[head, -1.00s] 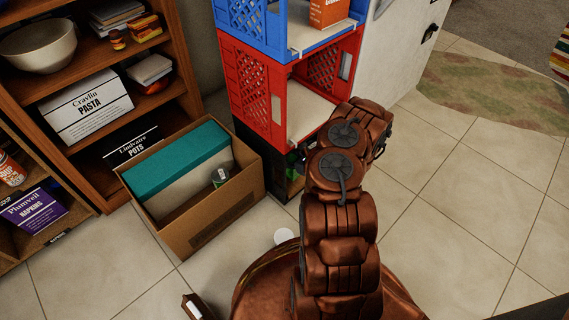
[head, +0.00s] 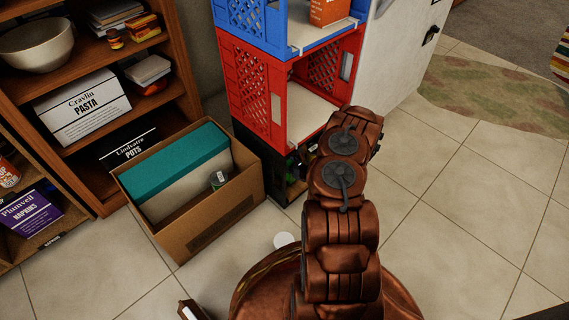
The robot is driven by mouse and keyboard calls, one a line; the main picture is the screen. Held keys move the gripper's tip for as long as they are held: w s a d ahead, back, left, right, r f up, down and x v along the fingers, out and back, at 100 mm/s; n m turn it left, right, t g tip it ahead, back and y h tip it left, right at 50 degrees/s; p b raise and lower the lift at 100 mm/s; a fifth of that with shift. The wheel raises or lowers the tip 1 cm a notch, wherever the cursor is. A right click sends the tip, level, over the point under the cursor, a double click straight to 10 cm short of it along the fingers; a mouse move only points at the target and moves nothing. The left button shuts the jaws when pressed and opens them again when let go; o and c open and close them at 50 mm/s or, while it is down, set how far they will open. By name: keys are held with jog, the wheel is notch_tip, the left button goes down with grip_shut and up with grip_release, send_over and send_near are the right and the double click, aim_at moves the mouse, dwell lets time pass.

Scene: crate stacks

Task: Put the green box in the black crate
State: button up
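The black crate (head: 245,136) is at the bottom of a crate stack, under a red crate. Its open front is partly hidden by my arm, and small dark and coloured items show dimly inside it. My arm reaches toward that opening; my gripper is hidden behind the arm's links, so its state and anything it holds cannot be seen. I cannot make out a clearly separate green box. A large teal and white box (head: 178,162) lies in a cardboard carton left of the stack.
The red crate (head: 252,90) and a blue crate (head: 255,28) with an orange box (head: 328,10) sit above. The cardboard carton (head: 215,225) also holds a can (head: 218,180). Wooden shelves stand at left. A white round object (head: 283,240) is near my base.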

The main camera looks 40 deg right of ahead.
jog(key=o, duration=1.3)
jog(key=shift+o, duration=0.2)
jog(key=shift+s+r, duration=0.1)
jog(key=shift+r, duration=0.1)
jog(key=p+v, duration=0.5)
jog(key=v, duration=0.6)
jog(key=shift+s+p, duration=0.3)
jog(key=shift+s, duration=0.1)
